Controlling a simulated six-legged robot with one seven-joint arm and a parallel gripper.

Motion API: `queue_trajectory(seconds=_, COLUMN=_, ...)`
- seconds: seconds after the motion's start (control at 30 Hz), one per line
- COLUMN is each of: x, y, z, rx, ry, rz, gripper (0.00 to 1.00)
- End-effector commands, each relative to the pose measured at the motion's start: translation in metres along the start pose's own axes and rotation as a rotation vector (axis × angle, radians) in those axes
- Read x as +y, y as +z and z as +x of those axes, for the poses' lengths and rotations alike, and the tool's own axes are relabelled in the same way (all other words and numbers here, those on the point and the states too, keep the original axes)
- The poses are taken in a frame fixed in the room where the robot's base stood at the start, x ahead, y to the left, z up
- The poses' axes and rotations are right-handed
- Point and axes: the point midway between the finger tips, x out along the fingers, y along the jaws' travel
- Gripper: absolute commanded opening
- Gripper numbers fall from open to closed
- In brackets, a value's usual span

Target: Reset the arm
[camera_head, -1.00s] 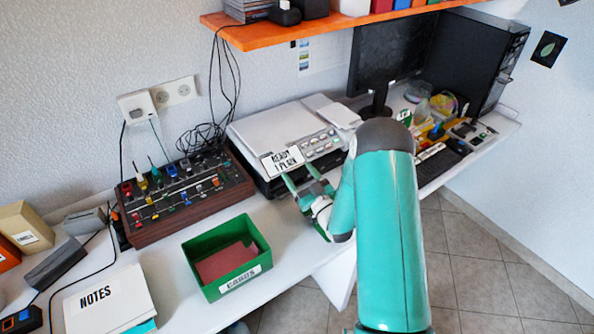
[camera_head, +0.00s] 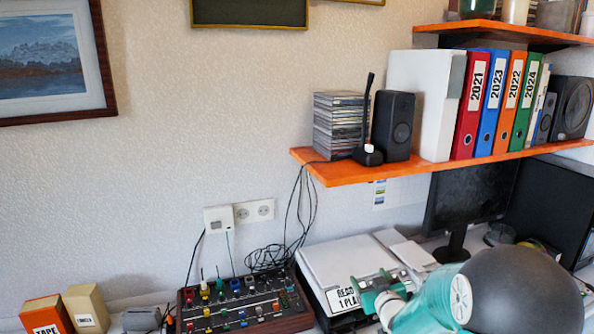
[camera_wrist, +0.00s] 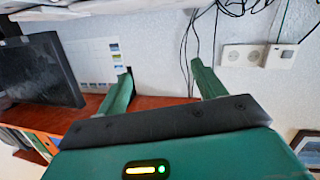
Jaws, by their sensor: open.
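My gripper (camera_wrist: 162,84) is open and empty in the wrist view, its two green fingers spread apart with the wall and an orange shelf behind them. In the head view my gripper (camera_head: 376,290) is low at the right, in front of the grey-white printer-like device (camera_head: 345,262) with a "READ 1 PLAY" style label. I cannot tell whether it touches the device. My teal arm covers the lower right corner and hides part of the desk.
The orange shelf (camera_head: 345,173) holds a disc stack (camera_head: 340,125), speakers and several binders (camera_head: 497,105). A knob-covered mixer (camera_head: 245,302) stands on the desk. A monitor (camera_head: 470,195) stands behind my arm. The wall at left is clear below a framed picture (camera_head: 50,62).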

Motion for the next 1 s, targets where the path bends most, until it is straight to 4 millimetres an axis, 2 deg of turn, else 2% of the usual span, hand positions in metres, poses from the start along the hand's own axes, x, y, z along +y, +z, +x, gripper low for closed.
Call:
queue_trajectory(seconds=0.03, x=0.001, y=-0.016, z=-0.009, rx=-0.033, ry=0.017, rz=-0.008, gripper=0.69)
queue_trajectory(seconds=0.2, x=0.003, y=-0.048, z=-0.046, rx=-0.183, ry=0.074, rz=-0.008, gripper=0.69)
queue_trajectory(seconds=0.37, x=-0.001, y=-0.070, z=-0.093, rx=-0.319, ry=0.117, rz=0.014, gripper=0.69)
queue_trajectory(seconds=0.5, x=-0.009, y=-0.083, z=-0.142, rx=-0.438, ry=0.141, rz=0.048, gripper=0.69)
queue_trajectory(seconds=0.77, x=-0.038, y=-0.091, z=-0.244, rx=-0.653, ry=0.142, rz=0.136, gripper=0.69)
queue_trajectory(seconds=0.9, x=-0.059, y=-0.087, z=-0.302, rx=-0.766, ry=0.115, rz=0.185, gripper=0.69)
queue_trajectory(seconds=1.0, x=-0.074, y=-0.083, z=-0.337, rx=-0.836, ry=0.088, rz=0.212, gripper=0.69)
